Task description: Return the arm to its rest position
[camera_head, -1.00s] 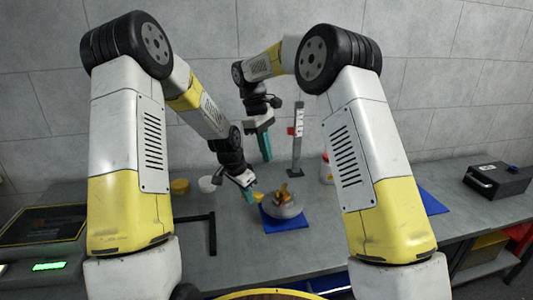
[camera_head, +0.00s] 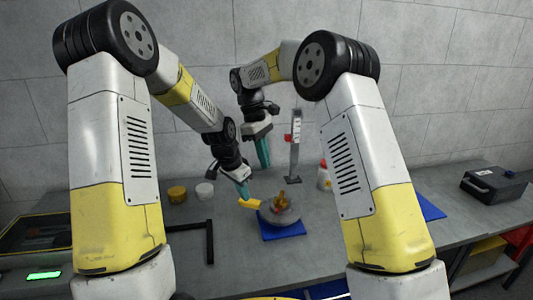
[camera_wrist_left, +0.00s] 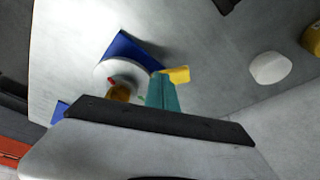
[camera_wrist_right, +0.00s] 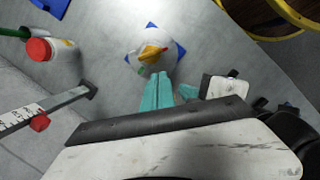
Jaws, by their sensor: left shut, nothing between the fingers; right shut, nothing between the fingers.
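My left gripper (camera_head: 243,190) is shut and empty. My right gripper (camera_head: 264,156) is shut and empty, raised behind the hub part, near the upright gauge post. In the right wrist view its closed teal fingers (camera_wrist_right: 158,88) point toward the hub part (camera_wrist_right: 150,60), apart from it. The hub part sits on a blue mat (camera_head: 283,234).
An upright scale post (camera_head: 296,145) with a red slider stands at the back. A white bottle with a red cap (camera_head: 323,177) is right of it. A yellow tub (camera_head: 177,194) and white cup (camera_head: 204,190) stand left. A black case (camera_head: 495,183) is far right.

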